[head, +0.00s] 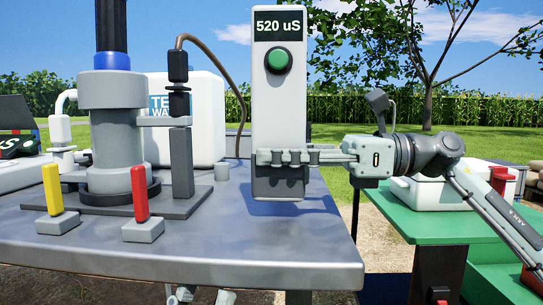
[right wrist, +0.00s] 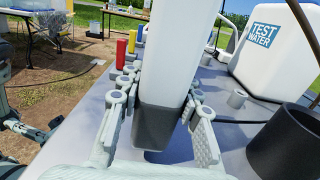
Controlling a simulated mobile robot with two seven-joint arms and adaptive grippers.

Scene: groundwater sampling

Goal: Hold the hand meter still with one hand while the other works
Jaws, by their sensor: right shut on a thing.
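The hand meter (head: 279,85) is a tall white block with a dark grey lower end, a green button and a display reading "520 uS". It is upright at the right side of the grey table (head: 230,255). My right gripper (head: 290,157) comes from the right and is shut around its grey lower part. In the right wrist view the fingers lie on both sides of the meter (right wrist: 180,60). I cannot tell whether its base touches the table. My left gripper (head: 195,295) shows only partly, low below the table's front edge; its fingers are unclear.
A grey pump column (head: 117,120) stands on a dark plate at left. A yellow lever (head: 53,189) and a red lever (head: 140,193) stand near the front edge. A white "TEST WATER" tank (head: 208,115) is behind. A green table (head: 430,220) stands at right.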

